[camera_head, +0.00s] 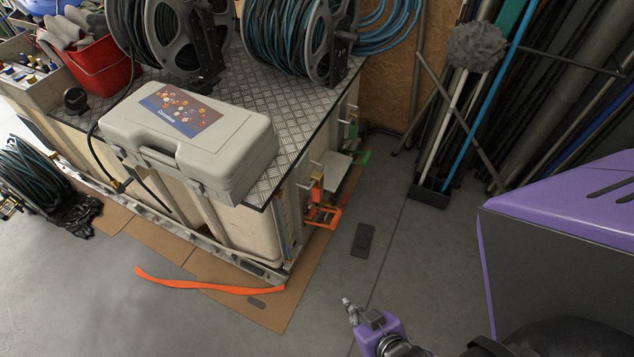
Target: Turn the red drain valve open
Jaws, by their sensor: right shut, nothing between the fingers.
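A red-orange valve handle (316,190) shows low on the right side of the metal-topped tank unit (330,110). It is small in the picture, and I cannot tell how far it is turned. An orange bracket-like part (326,217) sits just below it. My right gripper (347,302) is at the bottom centre, below and to the right of the valve and well apart from it. Its fingers are together and empty. My left gripper is not in view.
A grey case (235,150) and hose reels (290,40) sit on the unit's top. Cardboard (270,310) and an orange strip (200,285) lie on the floor. A flat dark object (363,240) lies between gripper and unit. Poles and a mop (478,45) stand at the back right.

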